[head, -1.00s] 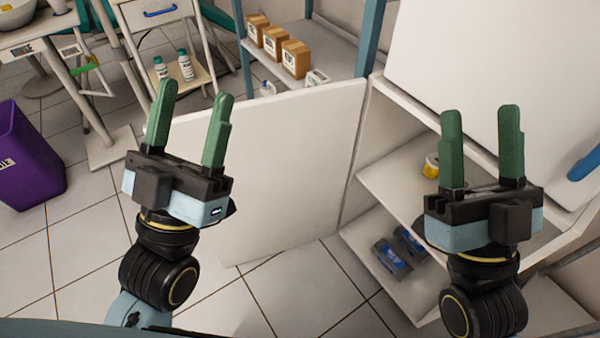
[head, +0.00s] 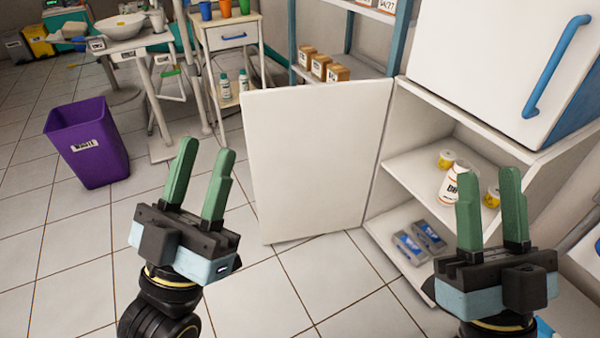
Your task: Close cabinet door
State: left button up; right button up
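The cabinet door (head: 318,160) is a plain white panel, swung wide open to the left of the white cabinet (head: 385,170), so the shelves show. My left gripper (head: 204,168) is open and empty, in front of and left of the door, apart from it in the picture. My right gripper (head: 491,188) is open and empty, in front of the cabinet's open shelves, partly covering them. Whether it reaches inside the cabinet I cannot tell.
A blue handle (head: 556,66) sticks out from the upper white door. A purple bin (head: 88,143) and a small drawer cart (head: 232,40) stand left. Tiled floor around the door is clear.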

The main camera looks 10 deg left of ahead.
aim_at(312, 149)
jog(key=u, duration=1.6)
jog(key=i, duration=3.75)
jog(key=z, duration=4.3)
jog(key=i, duration=0.55)
jog(key=z, duration=1.85)
